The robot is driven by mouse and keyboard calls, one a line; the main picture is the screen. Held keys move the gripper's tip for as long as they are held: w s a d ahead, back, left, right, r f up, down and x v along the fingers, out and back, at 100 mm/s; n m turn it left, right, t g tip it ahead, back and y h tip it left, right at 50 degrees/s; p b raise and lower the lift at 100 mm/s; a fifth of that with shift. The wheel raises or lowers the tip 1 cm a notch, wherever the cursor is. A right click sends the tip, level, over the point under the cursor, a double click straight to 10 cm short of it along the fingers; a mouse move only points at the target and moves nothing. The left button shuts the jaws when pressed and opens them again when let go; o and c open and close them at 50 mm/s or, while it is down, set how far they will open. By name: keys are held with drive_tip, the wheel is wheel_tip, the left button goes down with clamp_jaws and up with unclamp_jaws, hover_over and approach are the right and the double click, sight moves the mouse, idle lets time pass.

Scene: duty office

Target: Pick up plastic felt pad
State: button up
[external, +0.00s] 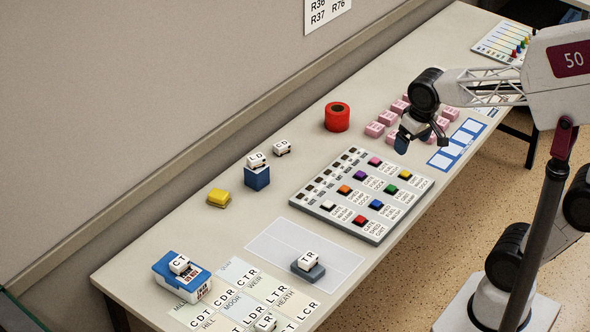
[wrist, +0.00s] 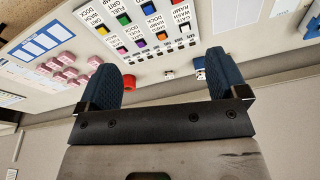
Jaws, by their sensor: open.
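I cannot tell for sure which thing is the plastic felt pad. A small grey-blue pad (external: 308,271) lies on a pale sheet, with a white TR block (external: 309,258) on it. A small yellow pad-like stack (external: 219,198) lies left of a blue block (external: 257,179). My gripper (external: 420,141) is open and empty above the table, between the button panel and the pink blocks, far from both pads. In the wrist view its two blue fingers (wrist: 161,80) stand wide apart. I cannot make out either pad there.
A button panel (external: 316,205) fills the middle of the table. A red roll (external: 337,117) and pink blocks (external: 374,130) stand behind it. A white LD block tops the blue block; another (external: 282,147) stands nearby. A blue-white box (external: 184,284) and labelled cards (external: 242,277) lie front left.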

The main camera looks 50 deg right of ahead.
drive_tip(key=w+a+m, duration=0.3)
drive_tip(key=w+m, duration=0.1)
drive_tip(key=w, duration=1.3)
drive_tip(key=m+g, duration=0.2)
drive_tip(key=m, duration=0.7)
hover_over(219, 192)
drive_tip(key=f, duration=2.4)
drive_tip(key=shift+s+d+f, duration=0.1)
drive_tip(key=shift+s+f, duration=0.1)
drive_tip(key=shift+f, duration=0.2)
drive_tip(key=shift+w+f, duration=0.15)
drive_tip(key=shift+f, duration=0.1)
drive_tip(key=shift+f, duration=0.1)
drive_tip(key=shift+f, duration=1.15)
drive_tip(key=shift+f, duration=0.15)
